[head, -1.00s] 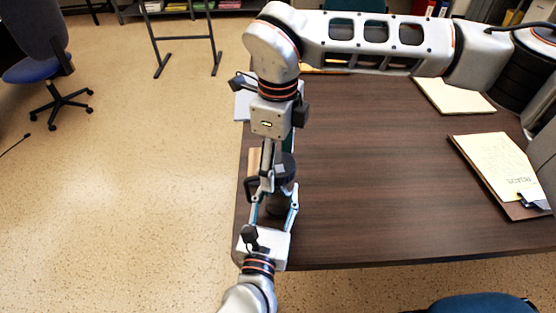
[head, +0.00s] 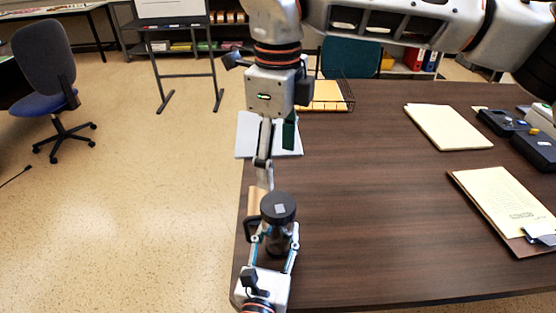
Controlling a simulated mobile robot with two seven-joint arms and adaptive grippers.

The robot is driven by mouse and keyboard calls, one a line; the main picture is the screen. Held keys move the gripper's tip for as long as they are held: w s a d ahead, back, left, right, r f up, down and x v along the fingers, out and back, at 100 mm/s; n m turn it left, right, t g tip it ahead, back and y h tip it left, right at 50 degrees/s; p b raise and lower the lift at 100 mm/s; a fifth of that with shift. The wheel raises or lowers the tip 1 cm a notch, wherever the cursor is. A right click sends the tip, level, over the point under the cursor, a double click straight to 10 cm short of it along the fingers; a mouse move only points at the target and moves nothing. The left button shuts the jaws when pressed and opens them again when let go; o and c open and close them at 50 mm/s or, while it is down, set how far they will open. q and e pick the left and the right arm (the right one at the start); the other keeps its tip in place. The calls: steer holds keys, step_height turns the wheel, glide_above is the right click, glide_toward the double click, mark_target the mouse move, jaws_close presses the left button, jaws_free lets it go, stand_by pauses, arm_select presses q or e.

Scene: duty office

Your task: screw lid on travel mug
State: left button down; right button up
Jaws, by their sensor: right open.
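The dark travel mug (head: 280,239) stands upright near the table's left front edge, its handle on the left. The black lid (head: 278,207), with a small grey square on top, sits on the mug's mouth; I cannot tell how tightly it is screwed. My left gripper (head: 273,248) comes from the bottom of the head view, with its fingers closed around the mug's lower body from both sides. My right gripper (head: 265,177) hangs down from the top, open and empty, above and behind the lid. One of its fingers is hard to make out.
The brown table (head: 375,190) is clear right of the mug. A clipboard with yellow paper (head: 504,205), a paper pad (head: 447,127) and dark devices (head: 535,148) lie at the right. White papers (head: 245,137) and a wire tray (head: 325,95) are behind my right gripper.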

arm_select(q)
steer(key=shift+r, duration=0.1)
steer(key=c, duration=1.1)
jaws_free()
steer(key=shift+s, duration=0.1)
steer(key=v, duration=1.1)
steer(key=shift+s+a, duration=0.15)
steer(key=shift+s, duration=0.25)
steer(key=shift+s, duration=0.1)
